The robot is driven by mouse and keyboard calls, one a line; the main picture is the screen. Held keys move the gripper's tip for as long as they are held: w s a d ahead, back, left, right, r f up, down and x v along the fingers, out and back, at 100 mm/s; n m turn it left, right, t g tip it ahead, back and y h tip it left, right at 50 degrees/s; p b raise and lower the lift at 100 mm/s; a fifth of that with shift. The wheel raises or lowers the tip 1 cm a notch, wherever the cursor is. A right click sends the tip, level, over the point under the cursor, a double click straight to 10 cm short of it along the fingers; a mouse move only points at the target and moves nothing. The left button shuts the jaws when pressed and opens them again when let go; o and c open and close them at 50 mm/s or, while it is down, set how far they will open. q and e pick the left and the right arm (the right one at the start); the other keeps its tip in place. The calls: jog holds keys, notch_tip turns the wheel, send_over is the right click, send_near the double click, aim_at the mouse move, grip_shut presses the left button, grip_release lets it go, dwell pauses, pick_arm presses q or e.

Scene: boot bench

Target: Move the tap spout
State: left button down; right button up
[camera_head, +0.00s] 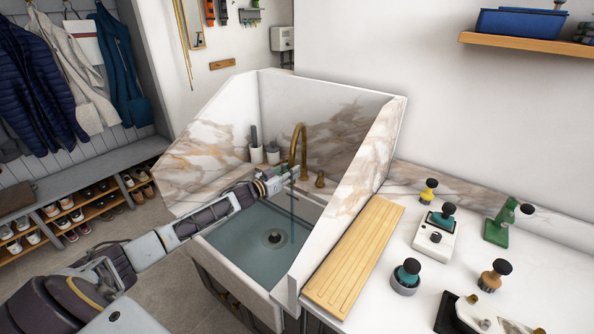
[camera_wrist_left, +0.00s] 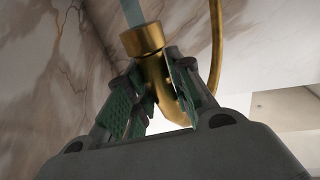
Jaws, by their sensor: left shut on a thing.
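The brass tap spout (camera_head: 298,140) curves up over the marble-walled sink (camera_head: 232,284), and a stream of water runs down from it into the basin. My left gripper (camera_head: 289,175) reaches over the sink from the left and is shut on the end of the spout. In the left wrist view, the spout's collared outlet (camera_wrist_left: 143,41) sits between the green-padded fingers of the gripper (camera_wrist_left: 160,95), with water passing out of the outlet. A small brass fitting (camera_head: 320,180) stands right of the spout's base. My right gripper is not in view.
High marble walls (camera_head: 347,185) close in the sink at the back and sides. A grooved wooden board (camera_head: 354,257) lies on the counter to the right, beside several dark-knobbed tools. Small white pots (camera_head: 257,154) stand behind the sink. A shoe bench (camera_head: 80,195) is at the left.

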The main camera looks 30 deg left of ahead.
pick_arm(q)
jog(key=a, duration=1)
jog(key=shift+s, duration=0.3)
jog(key=c, duration=1.3)
grip_release()
jog(key=shift+o, duration=0.3)
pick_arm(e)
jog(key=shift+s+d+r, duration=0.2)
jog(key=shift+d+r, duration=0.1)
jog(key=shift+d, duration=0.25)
pick_arm(q)
jog(key=shift+s, duration=0.1)
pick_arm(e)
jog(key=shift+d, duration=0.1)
pick_arm(q)
jog(key=shift+s, duration=0.1)
